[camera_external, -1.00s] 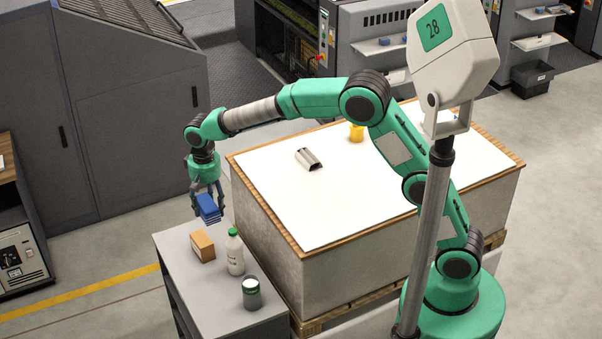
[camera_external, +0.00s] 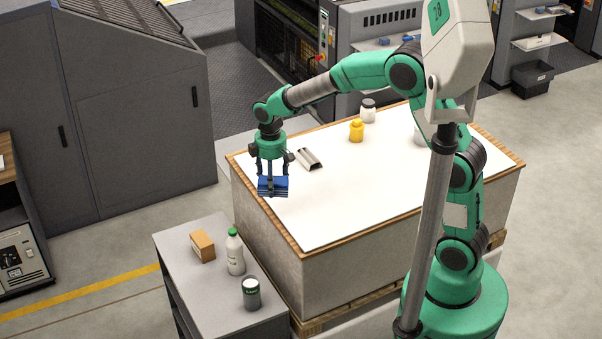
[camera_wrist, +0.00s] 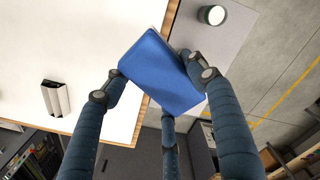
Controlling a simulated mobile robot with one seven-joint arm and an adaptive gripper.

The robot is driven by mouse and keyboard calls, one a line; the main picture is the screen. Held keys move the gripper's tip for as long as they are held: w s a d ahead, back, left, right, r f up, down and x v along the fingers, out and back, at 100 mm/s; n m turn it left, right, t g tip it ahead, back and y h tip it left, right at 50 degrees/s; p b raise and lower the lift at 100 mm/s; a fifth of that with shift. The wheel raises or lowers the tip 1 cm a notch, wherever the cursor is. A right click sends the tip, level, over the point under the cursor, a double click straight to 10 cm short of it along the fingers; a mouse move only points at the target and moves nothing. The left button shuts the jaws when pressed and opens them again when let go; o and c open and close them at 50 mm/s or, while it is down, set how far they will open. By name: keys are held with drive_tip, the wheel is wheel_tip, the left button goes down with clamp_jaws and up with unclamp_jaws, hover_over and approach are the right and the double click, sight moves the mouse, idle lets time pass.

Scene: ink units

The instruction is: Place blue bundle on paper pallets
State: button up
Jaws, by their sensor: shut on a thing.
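The blue bundle (camera_external: 272,187) is held in my gripper (camera_external: 271,180), above the left part of the paper pallet (camera_external: 320,222). The pallet is a large stack with a white top and a wooden rim. In the wrist view the bundle (camera_wrist: 162,72) sits between the dark fingers of my gripper (camera_wrist: 160,85), which are closed against it. The white top (camera_wrist: 70,60) and its wooden edge (camera_wrist: 139,122) show beneath it. A gap between bundle and paper is likely, but its height is hard to tell.
A metal angled piece (camera_external: 309,159), a yellow bottle (camera_external: 356,131) and a white-grey jar (camera_external: 368,110) stand on the paper. The front of the paper is clear.

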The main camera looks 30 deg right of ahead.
drive_tip(key=s+d+n+p, duration=0.1)
drive_tip(key=s+d+n, duration=0.25)
drive_tip(key=d, duration=0.45)
drive_tip(key=s+d+n+p, duration=0.1)
drive_tip(key=s+d+n, duration=0.1)
drive_tip(key=d+n, duration=0.4)
drive_tip(key=shift+m, duration=0.45)
drive_tip(key=f, duration=0.2)
drive_tip(key=d+f, duration=0.1)
drive_tip(key=f, duration=0.2)
drive_tip(key=shift+s+d+f, duration=0.1)
drive_tip(key=shift+f, duration=0.35)
drive_tip(key=w+a, duration=0.1)
drive_tip(key=w, duration=0.4)
drive_tip(key=w+a+f+p, duration=0.1)
drive_tip(key=w+a, duration=0.1)
drive_tip(key=w, duration=0.3)
drive_tip(key=w+a+p, duration=0.1)
drive_tip(key=w, duration=0.4)
drive_tip(key=shift+w+a+f, duration=0.2)
drive_tip(key=shift+a+f, duration=0.05)
drive_tip(key=shift+a, duration=0.1)
drive_tip(key=shift+f+p, duration=0.4)
drive_tip(key=shift+f, duration=1.3)
